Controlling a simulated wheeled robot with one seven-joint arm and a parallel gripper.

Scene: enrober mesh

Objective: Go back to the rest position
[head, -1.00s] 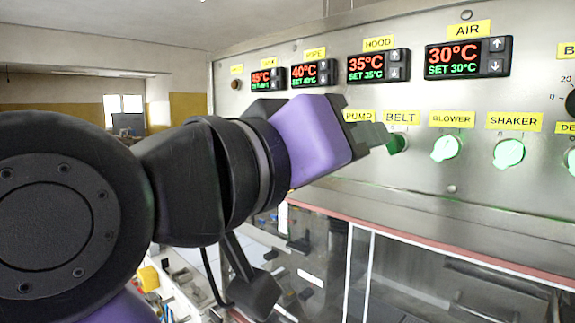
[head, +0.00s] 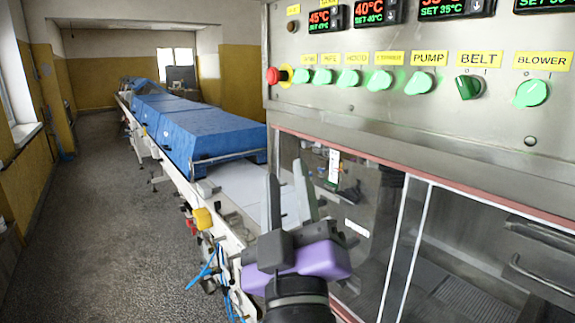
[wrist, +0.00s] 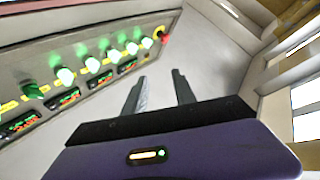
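My gripper (head: 287,203) is purple and black with two grey fingers. In the head view it is at the lower middle, fingers pointing up, in front of the machine's glazed lower part and below the control panel (head: 400,108). The fingers stand apart with nothing between them. The wrist view also shows my gripper (wrist: 160,92) with its fingers apart and empty, clear of the panel's knobs. The BELT knob (head: 469,87) is dark green and unlit; the PUMP knob (head: 422,83) and BLOWER knob (head: 531,93) glow green.
A red emergency button (head: 274,76) sits at the panel's left end. A conveyor with blue covers (head: 205,130) runs away to the back left. The glazed cabinet (head: 385,210) is close on the right. The grey floor (head: 95,215) at left is clear.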

